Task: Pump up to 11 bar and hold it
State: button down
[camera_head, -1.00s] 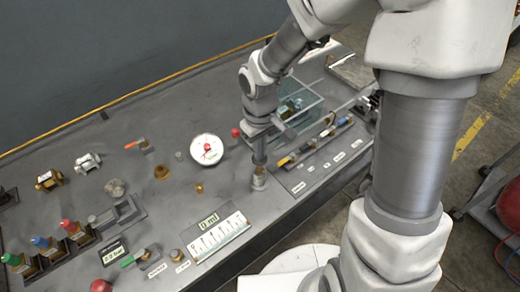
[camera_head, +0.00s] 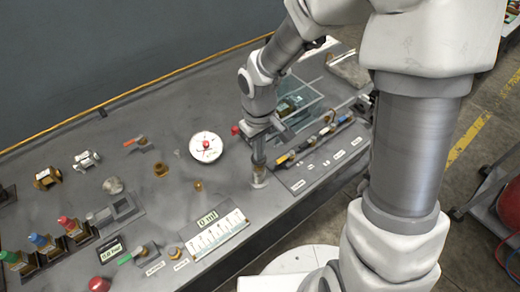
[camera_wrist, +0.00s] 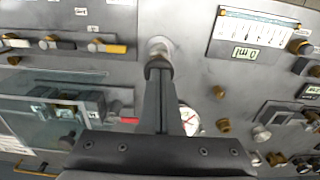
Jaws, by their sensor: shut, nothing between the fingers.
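My gripper (camera_head: 258,176) points straight down with its fingers shut and nothing between them. Its tips are at a round metal knob (camera_wrist: 158,46) on the bench; I cannot tell whether they touch or press it. A white dial gauge (camera_head: 206,146) with a red centre stands left of my gripper, and part of it shows in the wrist view (camera_wrist: 189,120). A small bar display (camera_head: 111,249) is at the front left; its digits are too small to read surely. A green-handled valve (camera_head: 133,256) and an orange-handled valve (camera_head: 138,141) stand on the bench.
A clear-walled box (camera_head: 300,105) and a row of small coloured levers (camera_head: 313,143) lie right of my gripper. The bench middle is mostly clear.

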notch_tip(320, 180, up, 12)
jog(key=p, duration=0.1)
jog(key=shift+r, duration=0.15)
jog(key=shift+s, duration=0.1)
dwell(1.1)
jog(key=shift+a+r+b, duration=0.1)
jog(key=shift+r+b, duration=1.55)
jog(key=shift+b, duration=0.1)
jog(key=shift+f, duration=0.1)
notch_tip(320, 180, down, 14)
jog(key=shift+r+b, duration=0.1)
jog(key=shift+b, duration=0.5)
